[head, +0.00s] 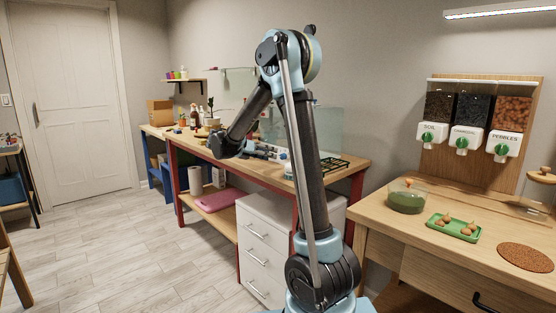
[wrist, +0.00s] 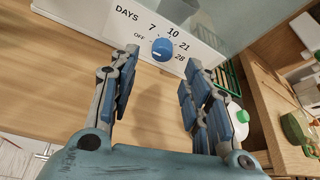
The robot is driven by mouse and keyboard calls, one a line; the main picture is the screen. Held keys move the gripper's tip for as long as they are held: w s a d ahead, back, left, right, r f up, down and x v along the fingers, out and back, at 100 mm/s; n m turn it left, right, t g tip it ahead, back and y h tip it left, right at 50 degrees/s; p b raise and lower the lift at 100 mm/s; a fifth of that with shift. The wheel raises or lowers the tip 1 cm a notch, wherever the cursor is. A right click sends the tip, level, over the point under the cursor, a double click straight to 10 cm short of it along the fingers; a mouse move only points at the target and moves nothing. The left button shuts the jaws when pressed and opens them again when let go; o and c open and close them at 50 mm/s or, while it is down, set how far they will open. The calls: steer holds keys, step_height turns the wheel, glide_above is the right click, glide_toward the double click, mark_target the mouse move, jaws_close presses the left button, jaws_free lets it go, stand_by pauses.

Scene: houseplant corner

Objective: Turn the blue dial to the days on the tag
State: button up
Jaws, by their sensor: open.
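The blue dial (wrist: 162,48) sits on a white panel (wrist: 95,14) at the top of the wrist view. The panel is printed with DAYS, OFF, 7, 10, 21 and 28 around the dial. A pale mark shows on the dial's left part, but I cannot tell exactly which print it points to. My gripper (wrist: 164,62) is open and empty, its fingers on either side of the view, with the dial just beyond and between the fingertips. In the head view my gripper (head: 272,152) is over the wooden bench. I cannot make out a tag with a day count.
The wooden bench top (wrist: 60,75) is bare below the panel. A white bottle with a green cap (wrist: 236,115) stands right of my fingers, near a dark green tray (wrist: 232,82). In the head view, bottles (head: 195,117) stand farther left, and a side counter (head: 400,235) is at right.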

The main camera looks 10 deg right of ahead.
mark_target(281, 157)
steer(key=shift+x, duration=2.95)
jaws_close()
